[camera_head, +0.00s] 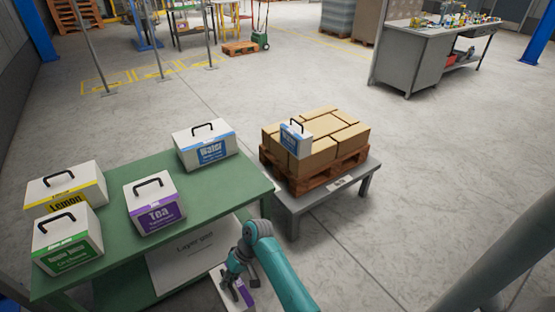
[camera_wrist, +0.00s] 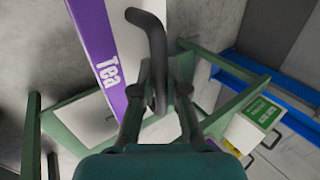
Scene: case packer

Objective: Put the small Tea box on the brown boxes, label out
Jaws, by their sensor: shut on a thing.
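My gripper (camera_head: 232,284) is low in front of the green table in the head view, shut on the handle of a white box with a purple band, the small Tea box (camera_head: 245,294). My arm partly hides it. In the wrist view my gripper (camera_wrist: 160,82) closes on the dark handle, and the purple side (camera_wrist: 100,50) reads "Tea". The brown boxes (camera_head: 340,141) form a flat layer on a wooden pallet to the right, apart from my gripper. A small white and blue box (camera_head: 296,138) stands upright on their near left part, label facing front.
The green table (camera_head: 215,203) holds a larger Tea box (camera_head: 155,203), a Water box (camera_head: 205,148), a Lemon box (camera_head: 64,190) and a green-labelled box (camera_head: 67,245). The pallet (camera_head: 328,178) rests on a grey stand (camera_head: 300,204). The floor right of it is clear.

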